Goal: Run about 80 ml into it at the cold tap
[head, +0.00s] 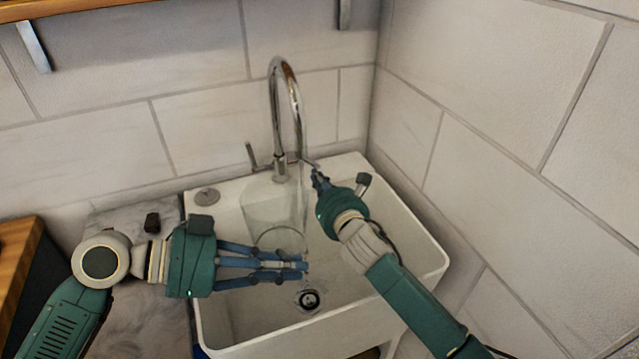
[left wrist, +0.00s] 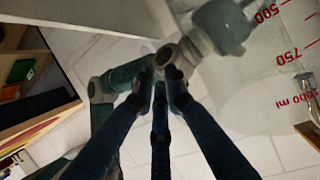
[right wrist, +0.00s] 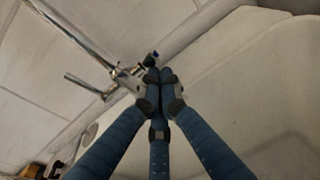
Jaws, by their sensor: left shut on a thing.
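A clear measuring jug (head: 262,207) is in the sink (head: 420,250) below the tap (head: 279,110). In the left wrist view the jug (left wrist: 285,70) shows red marks 500, 750 and 1000 ml. My left gripper (head: 303,268) is shut on the jug, low in the basin; it also shows in the left wrist view (left wrist: 160,80). The exact contact is hard to see. I cannot make out a water level. My right gripper (head: 317,172) has its fingers together at the tap's right lever, which carries a blue mark (right wrist: 152,58); the gripper also shows in the right wrist view (right wrist: 160,85).
A second lever (head: 251,155) stands left of the tap. The drain (head: 308,299) lies in the basin floor. Tiled walls close in behind and on the right. A grey worktop (head: 150,320) and wooden shelf unit (head: 18,250) are at the left.

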